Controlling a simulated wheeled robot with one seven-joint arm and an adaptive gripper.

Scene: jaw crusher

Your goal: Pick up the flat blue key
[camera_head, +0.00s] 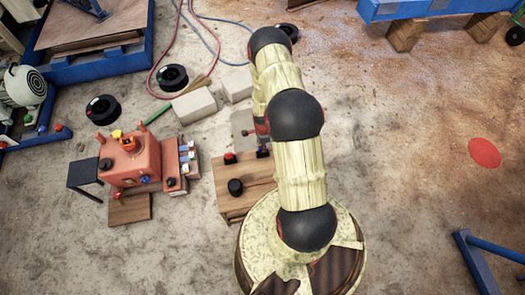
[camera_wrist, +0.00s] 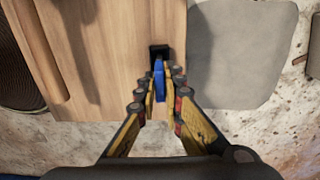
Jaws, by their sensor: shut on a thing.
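The flat blue key (camera_wrist: 159,82) stands on edge between the fingertips of my gripper (camera_wrist: 163,78) in the wrist view. The fingers are shut on it. Its far end meets a small black block (camera_wrist: 159,51) at the edge of a wooden board (camera_wrist: 120,40). I cannot tell whether the key still sits in that block. In the head view my arm hangs over the right side of the wooden stand (camera_head: 258,195), and the gripper and the key cannot be made out clearly.
A black knob (camera_head: 235,187) and a red button (camera_head: 229,158) sit on the stand. A red machine (camera_head: 132,160) stands to the left. Pale blocks (camera_head: 195,105) and black reels (camera_head: 103,109) lie behind. The concrete floor to the right is mostly clear.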

